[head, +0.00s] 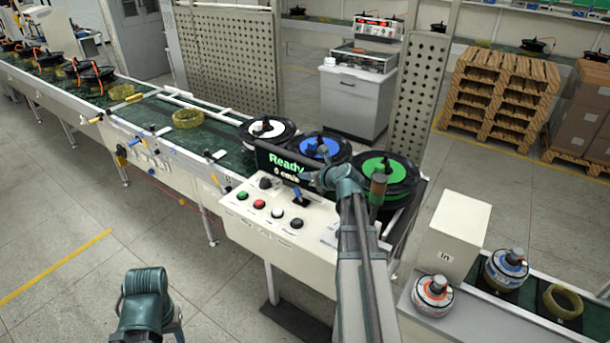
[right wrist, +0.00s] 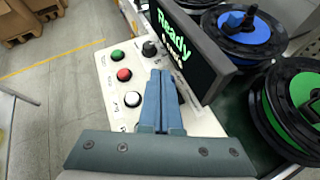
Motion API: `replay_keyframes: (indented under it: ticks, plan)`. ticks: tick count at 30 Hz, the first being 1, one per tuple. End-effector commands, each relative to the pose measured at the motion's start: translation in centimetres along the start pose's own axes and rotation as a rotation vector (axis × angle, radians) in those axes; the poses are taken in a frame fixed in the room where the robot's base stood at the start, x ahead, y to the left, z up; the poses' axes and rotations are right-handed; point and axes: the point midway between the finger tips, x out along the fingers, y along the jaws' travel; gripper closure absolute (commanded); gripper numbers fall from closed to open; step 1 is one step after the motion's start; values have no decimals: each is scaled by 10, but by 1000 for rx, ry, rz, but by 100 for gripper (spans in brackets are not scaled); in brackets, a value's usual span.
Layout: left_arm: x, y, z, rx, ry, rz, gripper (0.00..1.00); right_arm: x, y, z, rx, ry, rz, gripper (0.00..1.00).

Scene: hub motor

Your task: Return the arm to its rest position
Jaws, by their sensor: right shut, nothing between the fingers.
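My right gripper (head: 314,181) is over the control panel (head: 262,238), just beside the "Ready" screen (head: 284,166). In the right wrist view its two blue-grey fingers (right wrist: 162,78) are shut together with nothing between them. They point toward the panel in front of the screen (right wrist: 182,42). Whether the fingertips touch the panel or its blue-black lever (head: 300,196) I cannot tell. My right arm reaches up from the bottom of the head view. Part of my left arm shows at the bottom left, but its gripper fingers do not show.
The panel carries green (head: 242,195), red (head: 259,204), white and black buttons. White, blue (head: 322,147) and green (head: 384,170) spools stand behind it. A conveyor (head: 160,115) runs to the left. A box marked "In" (head: 452,237) and motor parts (head: 432,295) stand at right. Left floor is clear.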

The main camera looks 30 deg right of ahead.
Motion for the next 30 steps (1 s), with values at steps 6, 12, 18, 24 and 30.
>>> replay_keyframes:
  ticks: [6,12,18,24,30]
  plan:
    - [0,0,0,0,0,0,50,0,0,0,0,0,0,100]
    - [0,0,0,0,0,0,50,2,5,-2,-21,7,7,100]
    - [0,0,0,0,0,0,50,14,88,-33,-415,125,142,100]
    - [0,0,0,0,0,0,50,5,216,-104,-1174,267,454,100]
    - [0,0,0,0,0,0,50,-36,306,-177,-1925,300,857,100]
